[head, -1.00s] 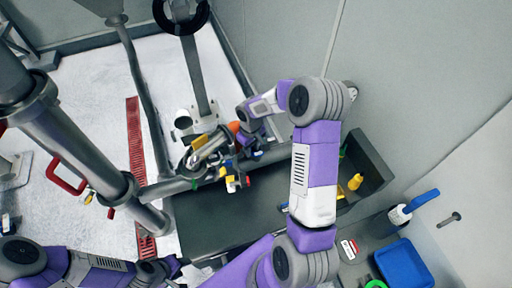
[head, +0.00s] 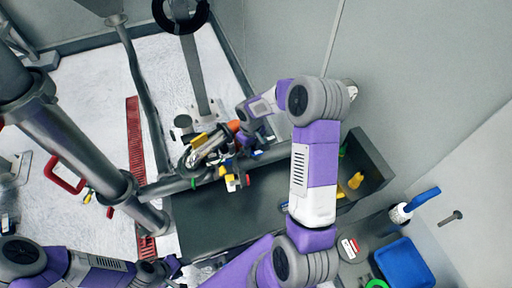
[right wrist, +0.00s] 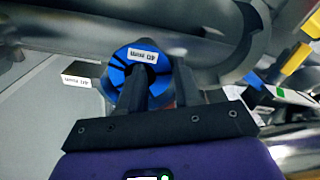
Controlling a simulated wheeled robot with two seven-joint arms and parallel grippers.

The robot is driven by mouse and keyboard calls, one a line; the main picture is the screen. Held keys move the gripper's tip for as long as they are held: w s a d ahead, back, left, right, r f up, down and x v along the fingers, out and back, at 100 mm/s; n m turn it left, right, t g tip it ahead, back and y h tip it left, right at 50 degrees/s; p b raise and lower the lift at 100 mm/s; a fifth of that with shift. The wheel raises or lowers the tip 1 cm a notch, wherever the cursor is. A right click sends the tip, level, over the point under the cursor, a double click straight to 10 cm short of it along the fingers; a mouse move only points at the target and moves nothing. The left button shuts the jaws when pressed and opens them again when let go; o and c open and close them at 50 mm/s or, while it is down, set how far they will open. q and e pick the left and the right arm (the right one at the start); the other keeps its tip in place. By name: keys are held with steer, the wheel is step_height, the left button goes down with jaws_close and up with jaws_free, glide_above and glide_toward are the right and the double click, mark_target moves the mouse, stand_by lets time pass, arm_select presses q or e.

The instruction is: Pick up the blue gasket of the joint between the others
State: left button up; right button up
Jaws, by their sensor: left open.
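The blue gasket (right wrist: 120,72) is a ring with a white label, in the upper middle of the right wrist view, by a large grey pipe. My right gripper (right wrist: 160,80) is at this ring. One dark finger lies across the ring's opening, and the other is at its right edge. I cannot tell whether they press on it. In the head view my right arm reaches down to the pipe joint (head: 205,145), where clamps and coloured parts crowd together and hide the fingertips. My left gripper (head: 155,270) is open at the bottom left, away from the joint.
A grey pipe (head: 170,188) runs beside the joint to a thick column (head: 75,150). A dark bin (head: 370,165) with yellow items, a blue tray (head: 403,262) and a blue-handled brush (head: 400,214) are on the right. Another white label (right wrist: 76,81) shows left of the ring.

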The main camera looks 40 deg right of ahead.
jaws_close()
steer(key=shift+r, duration=0.1)
